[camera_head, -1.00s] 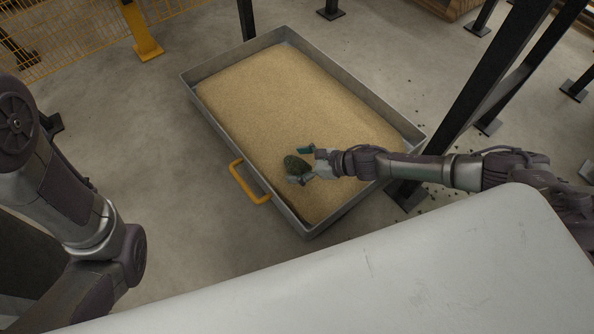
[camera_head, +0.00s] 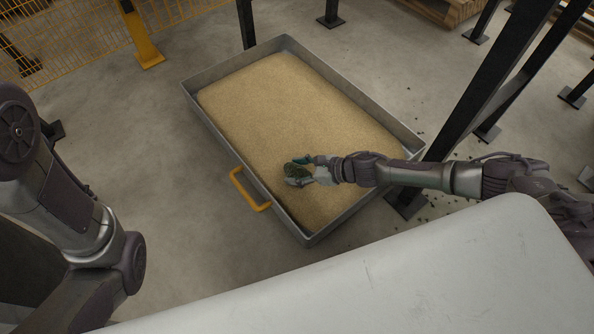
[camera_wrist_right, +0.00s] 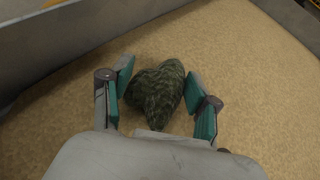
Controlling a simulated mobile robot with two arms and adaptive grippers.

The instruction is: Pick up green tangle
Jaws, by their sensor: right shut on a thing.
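The green tangle (camera_head: 291,169) is a small dark green clump over the sand near the tray's front edge. In the right wrist view the tangle (camera_wrist_right: 158,93) sits between the teal-padded fingers. My right gripper (camera_head: 299,171) is shut on it; in the right wrist view its fingers (camera_wrist_right: 160,92) stand on both sides of the clump. I cannot tell whether the tangle still touches the sand. My left arm comes in at the left of the head view, but its gripper is out of view.
A metal tray (camera_head: 213,128) full of pale sand (camera_head: 290,100) lies on the concrete floor, with a yellow handle (camera_head: 250,190) on its near left side. Black posts (camera_head: 490,90) stand at the right. A yellow mesh fence (camera_head: 70,35) is at the upper left. Dark crumbs litter the floor at right.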

